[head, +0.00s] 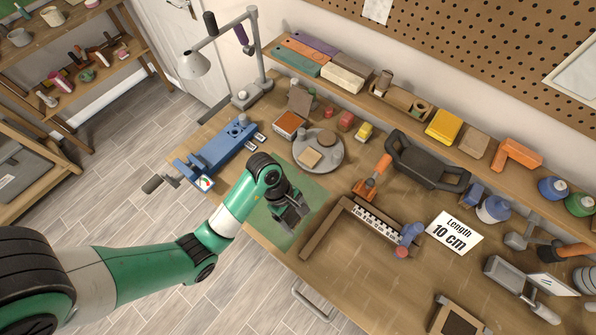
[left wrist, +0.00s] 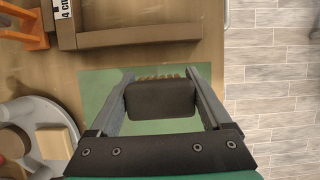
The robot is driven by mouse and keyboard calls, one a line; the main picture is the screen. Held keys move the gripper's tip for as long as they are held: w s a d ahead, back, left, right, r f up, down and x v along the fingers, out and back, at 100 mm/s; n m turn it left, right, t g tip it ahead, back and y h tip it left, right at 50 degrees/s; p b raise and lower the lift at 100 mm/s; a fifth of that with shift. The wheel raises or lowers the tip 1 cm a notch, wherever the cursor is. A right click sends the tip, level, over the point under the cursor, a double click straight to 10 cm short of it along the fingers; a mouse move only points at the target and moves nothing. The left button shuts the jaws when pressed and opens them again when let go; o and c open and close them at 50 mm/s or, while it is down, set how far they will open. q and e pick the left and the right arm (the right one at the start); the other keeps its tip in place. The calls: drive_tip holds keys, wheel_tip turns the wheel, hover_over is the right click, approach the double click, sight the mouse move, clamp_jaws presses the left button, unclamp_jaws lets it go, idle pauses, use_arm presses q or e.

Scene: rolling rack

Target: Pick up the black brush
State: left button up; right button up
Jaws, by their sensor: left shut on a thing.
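The black brush (left wrist: 161,99), with a dark block back and tan bristles along its far edge, sits between the two grey fingers of my left gripper (left wrist: 160,78) in the left wrist view. The fingers are shut on its two ends. In the head view my left gripper (head: 291,215) is over the green mat (head: 314,191), and the brush is hard to make out against the dark fingers. The green mat also shows around the fingers in the left wrist view (left wrist: 95,92). I cannot tell whether the brush touches the mat. My right gripper is not in view.
A round grey tray (head: 333,164) with small blocks stands behind the mat. A wooden corner frame (head: 321,231) lies right of it, with an orange-handled tool (head: 372,181) behind. A blue vise-like tool (head: 220,147) is at left. The table's front edge is close to the mat.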

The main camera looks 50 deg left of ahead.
use_arm(q)
drive_tip(key=s+d+r+p, duration=0.4)
drive_tip(key=s+d+r, duration=0.4)
drive_tip(key=s, duration=0.1)
drive_tip(key=shift+d+p, duration=0.15)
drive_tip(key=shift+p, duration=0.15)
drive_tip(key=shift+s+f, duration=0.1)
drive_tip(key=o, duration=0.9)
drive_tip(key=shift+c, duration=0.2)
drive_tip(key=c, duration=0.5)
drive_tip(key=shift+c, duration=0.2)
